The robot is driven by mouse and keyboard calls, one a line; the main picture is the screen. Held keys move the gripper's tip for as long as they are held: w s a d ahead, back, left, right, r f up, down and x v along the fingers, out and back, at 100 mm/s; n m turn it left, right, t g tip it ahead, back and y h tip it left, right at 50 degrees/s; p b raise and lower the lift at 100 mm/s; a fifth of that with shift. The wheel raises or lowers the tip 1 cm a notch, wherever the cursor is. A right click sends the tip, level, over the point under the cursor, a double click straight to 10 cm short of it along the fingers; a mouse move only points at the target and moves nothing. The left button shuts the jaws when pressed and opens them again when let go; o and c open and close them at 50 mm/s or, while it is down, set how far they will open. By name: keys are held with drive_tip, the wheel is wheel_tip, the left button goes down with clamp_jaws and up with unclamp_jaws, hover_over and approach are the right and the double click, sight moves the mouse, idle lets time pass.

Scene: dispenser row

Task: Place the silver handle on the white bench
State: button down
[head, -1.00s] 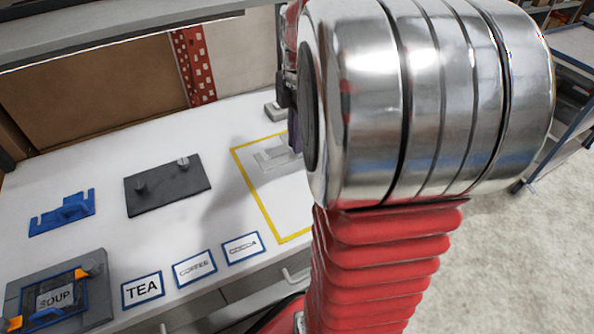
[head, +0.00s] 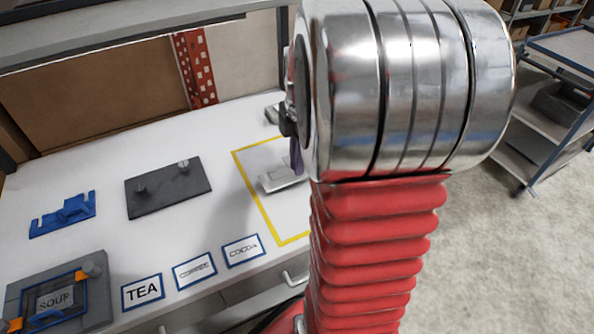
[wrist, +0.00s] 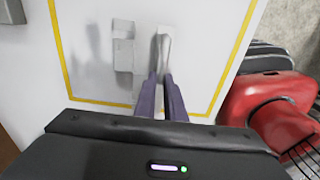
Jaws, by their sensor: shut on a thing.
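My gripper (wrist: 160,88), with purple fingers, is shut on the silver handle (wrist: 164,42), which sticks out past the fingertips in the wrist view. In the head view the silver handle (head: 282,179) is at or just above the white bench (head: 225,130), inside a yellow outline (head: 262,210). I cannot tell whether it touches the surface. My gripper (head: 297,165) is partly hidden behind my arm there. A pale grey stepped shape (wrist: 123,47) lies left of the handle in the wrist view; whether it is a marking or an object is unclear.
A dark plate with knobs (head: 168,187), a blue bracket (head: 63,214) and a grey SOUP block (head: 60,293) sit to the left. TEA (head: 142,292), COFFEE (head: 194,270) and COCOA (head: 243,250) labels line the front edge. A small grey piece (head: 272,113) lies behind.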

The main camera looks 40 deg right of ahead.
drive_tip(key=shift+f, duration=1.6)
drive_tip(key=shift+f, duration=0.15)
drive_tip(key=c, duration=1.8)
unclamp_jaws()
drive_tip(key=shift+c, duration=0.2)
drive_tip(key=r, duration=1.2)
drive_tip(key=shift+s+d+r, duration=0.1)
drive_tip(key=shift+d+r, duration=0.05)
drive_tip(key=shift+d, duration=0.15)
